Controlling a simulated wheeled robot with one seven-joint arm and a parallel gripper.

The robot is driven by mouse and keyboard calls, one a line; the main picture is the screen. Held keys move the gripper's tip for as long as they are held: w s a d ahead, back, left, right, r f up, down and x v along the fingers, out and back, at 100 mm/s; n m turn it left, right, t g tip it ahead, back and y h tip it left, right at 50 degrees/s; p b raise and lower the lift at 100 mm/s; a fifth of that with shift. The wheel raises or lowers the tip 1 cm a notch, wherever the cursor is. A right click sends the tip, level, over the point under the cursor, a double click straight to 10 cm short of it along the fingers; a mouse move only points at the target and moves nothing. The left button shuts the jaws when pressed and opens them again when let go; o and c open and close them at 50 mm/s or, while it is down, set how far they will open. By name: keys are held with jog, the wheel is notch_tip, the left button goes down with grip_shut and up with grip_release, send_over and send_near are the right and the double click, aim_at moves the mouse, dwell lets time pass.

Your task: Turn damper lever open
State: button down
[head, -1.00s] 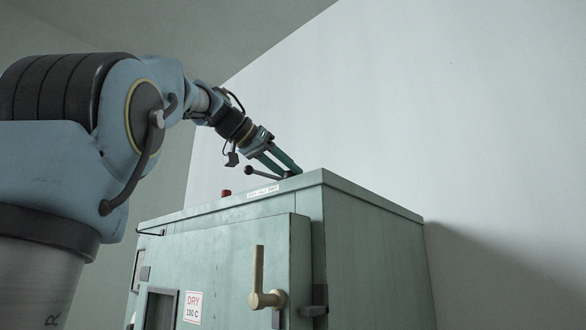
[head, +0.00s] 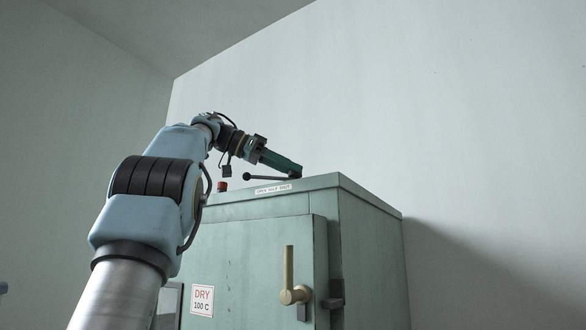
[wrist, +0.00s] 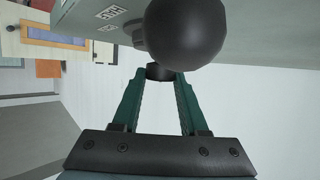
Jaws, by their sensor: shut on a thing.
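The damper lever (head: 270,177) is a thin dark rod with a black ball knob at its left end. It lies nearly level above the cabinet top's front edge, the knob pointing left. A small white label (head: 272,188) sits below it, its print too small to read surely. My gripper (head: 298,169) reaches down from the left with green fingers at the lever's right, pivot end. In the wrist view the fingertips (wrist: 160,73) are shut on a dark round part of the lever. The big black knob (wrist: 185,30) fills the top middle there and hides part of the lever.
The green cabinet (head: 250,245) has a door with a brass handle (head: 290,280) and a DRY 100 C sign (head: 202,300). A red button (head: 222,186) stands on its top, left of the lever.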

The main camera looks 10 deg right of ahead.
jog(key=shift+f, duration=0.1)
dwell(0.3)
jog(key=shift+c, duration=2.2)
grip_release()
jog(key=shift+a, duration=0.1)
jog(key=shift+a, duration=0.3)
jog(key=a, duration=1.2)
jog(key=shift+a+r, duration=0.2)
jog(key=shift+r, duration=0.05)
